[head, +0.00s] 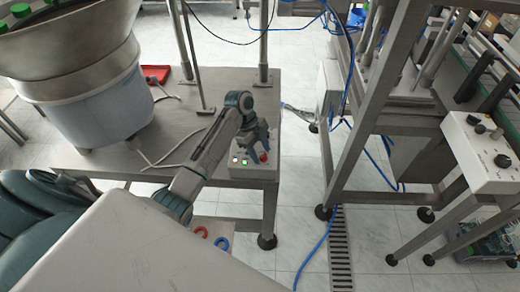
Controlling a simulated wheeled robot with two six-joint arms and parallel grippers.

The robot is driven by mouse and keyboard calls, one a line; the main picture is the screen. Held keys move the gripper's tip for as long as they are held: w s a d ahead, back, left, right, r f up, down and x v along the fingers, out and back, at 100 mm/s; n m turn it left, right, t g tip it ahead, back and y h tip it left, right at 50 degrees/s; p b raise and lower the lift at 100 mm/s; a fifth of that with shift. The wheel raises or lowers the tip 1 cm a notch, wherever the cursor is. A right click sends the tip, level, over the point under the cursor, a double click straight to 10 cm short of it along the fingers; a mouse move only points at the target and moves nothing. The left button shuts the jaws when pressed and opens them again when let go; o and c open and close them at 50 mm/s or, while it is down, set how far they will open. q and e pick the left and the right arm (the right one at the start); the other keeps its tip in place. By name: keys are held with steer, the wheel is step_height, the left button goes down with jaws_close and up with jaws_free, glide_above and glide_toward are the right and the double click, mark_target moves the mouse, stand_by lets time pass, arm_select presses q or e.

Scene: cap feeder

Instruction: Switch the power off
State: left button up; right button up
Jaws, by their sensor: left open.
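A small control box (252,172) sits at the front right corner of the steel table. It carries a lit green button (245,162), a small pale yellow button (235,160) and a red knob (264,157). I cannot tell which one is the power switch. My left arm reaches in from the lower left, and my left gripper (258,143) points down just above the back of this box, close to the red knob. It is open. I cannot tell whether it touches anything. My right gripper is not in view.
The steel table (190,122) bears a large bowl feeder (75,60) with green caps, a red tray (156,73) and loose cables. A metal frame stands to the right, with another control box (485,150) beyond it. A blue hose (318,245) crosses the floor.

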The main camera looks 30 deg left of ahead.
arm_select(q)
steer(key=c, duration=1)
steer(key=shift+s+r+n+t+p, duration=0.1)
steer(key=shift+r+n+t+p, duration=0.25)
steer(key=shift+n+p, duration=0.7)
steer(key=shift+o, duration=0.2)
steer(key=n+p, duration=0.1)
steer(key=n+t+p, duration=0.1)
steer(key=p, duration=0.1)
steer(key=n+p, duration=0.1)
steer(key=n, duration=0.1)
steer(key=shift+s+d+t+p, duration=0.1)
steer(key=shift+s+t+p, duration=0.15)
steer(key=shift+t+p, duration=0.15)
steer(key=n+p, duration=0.2)
steer(key=n+t+y+p, duration=0.1)
steer(key=n+p, duration=0.1)
steer(key=shift+s+d+f+n, duration=0.1)
steer(key=shift+s+d+n, duration=0.1)
steer(key=shift+n, duration=0.05)
steer(key=shift+c, duration=0.2)
steer(key=shift+f+n+t+y+p, duration=0.1)
steer(key=shift+n+t+y+p, duration=0.3)
steer(key=shift+n, duration=0.3)
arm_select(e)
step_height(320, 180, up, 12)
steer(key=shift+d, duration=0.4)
arm_select(q)
steer(key=o, duration=1)
steer(key=shift+f, duration=0.1)
